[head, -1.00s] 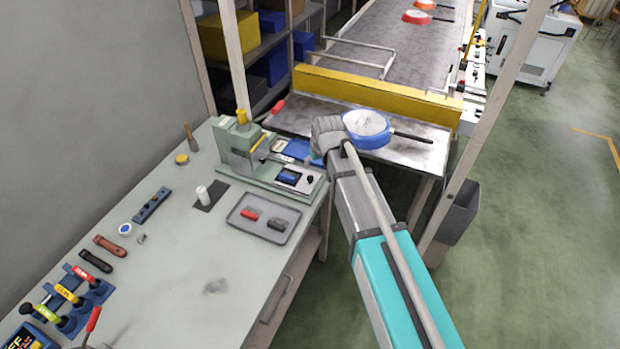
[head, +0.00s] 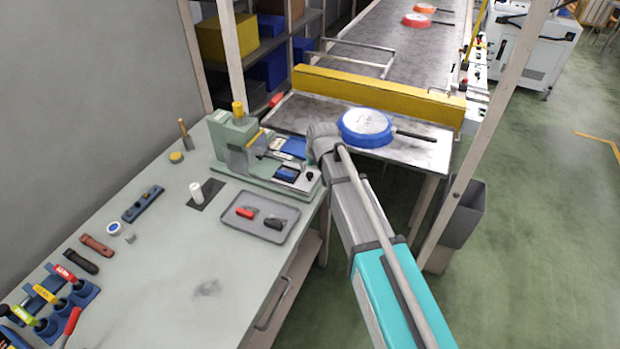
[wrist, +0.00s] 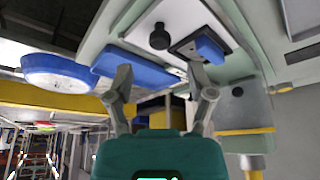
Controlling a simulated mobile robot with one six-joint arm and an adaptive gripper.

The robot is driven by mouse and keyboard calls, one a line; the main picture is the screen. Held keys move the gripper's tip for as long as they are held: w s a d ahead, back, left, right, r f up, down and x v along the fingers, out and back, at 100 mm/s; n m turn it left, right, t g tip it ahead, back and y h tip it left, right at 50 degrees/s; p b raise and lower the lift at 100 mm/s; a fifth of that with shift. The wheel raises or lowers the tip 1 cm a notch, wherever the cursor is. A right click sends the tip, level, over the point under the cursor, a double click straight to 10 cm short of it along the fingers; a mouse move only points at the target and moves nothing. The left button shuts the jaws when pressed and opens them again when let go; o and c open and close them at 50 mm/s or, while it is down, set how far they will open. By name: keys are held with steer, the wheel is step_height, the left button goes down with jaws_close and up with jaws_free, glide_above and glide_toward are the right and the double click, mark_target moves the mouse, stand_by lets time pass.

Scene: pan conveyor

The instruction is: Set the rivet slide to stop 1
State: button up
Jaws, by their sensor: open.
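The pale green rivet press (head: 237,160) stands at the far right of the bench. Its base carries a dark-framed blue block (head: 287,173), a small black knob (head: 310,176) and a blue plate (head: 294,147). The wrist view shows the blue block (wrist: 209,50), the knob (wrist: 159,38) and the blue plate (wrist: 136,66). I cannot tell which part is the rivet slide, and no stop marks are readable. My gripper (wrist: 160,86) is open over the press, its fingers apart and holding nothing. In the head view my arm hides the fingers.
A grey tray (head: 262,236) with a red and a black piece lies in front of the press. A white cylinder (head: 196,193) stands nearby.

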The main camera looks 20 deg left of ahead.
mark_target(310, 174)
steer(key=shift+b+x, duration=2)
steer(key=shift+x, duration=0.45)
jaws_close()
